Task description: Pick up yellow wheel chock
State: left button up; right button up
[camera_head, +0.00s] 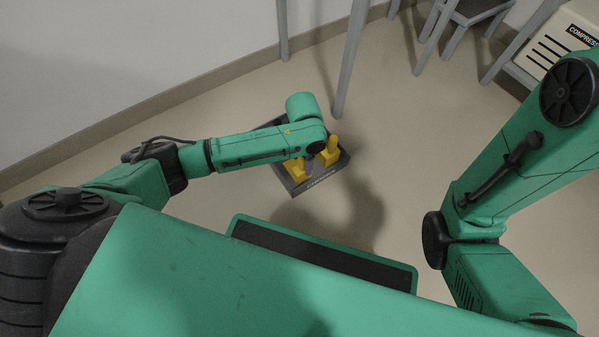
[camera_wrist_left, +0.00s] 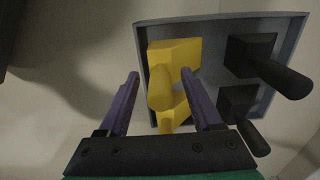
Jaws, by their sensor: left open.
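A yellow wheel chock (camera_head: 330,152) with an upright handle sits in a dark grey tray (camera_head: 318,183) on the floor. Another yellow part (camera_head: 296,169) shows beside it, partly covered by my left arm. In the left wrist view, a yellow chock (camera_wrist_left: 178,53) has its handle pointing toward the camera, and more yellow (camera_wrist_left: 175,112) shows just below. My left gripper (camera_wrist_left: 160,74) is open over the tray, its purple fingers either side of the yellow handle in the picture. Whether they touch it I cannot tell. My right gripper is out of view.
Two black handled blocks, one at the upper right (camera_wrist_left: 250,52) and one below (camera_wrist_left: 236,102), share the tray. Grey metal legs (camera_head: 350,60) stand behind it. A cream compressor (camera_head: 560,50) is at the upper right. Floor right of the tray is clear.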

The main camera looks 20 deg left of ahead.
pick_arm(q)
jog(key=shift+f, duration=0.1)
grip_shut()
dwell(1.3)
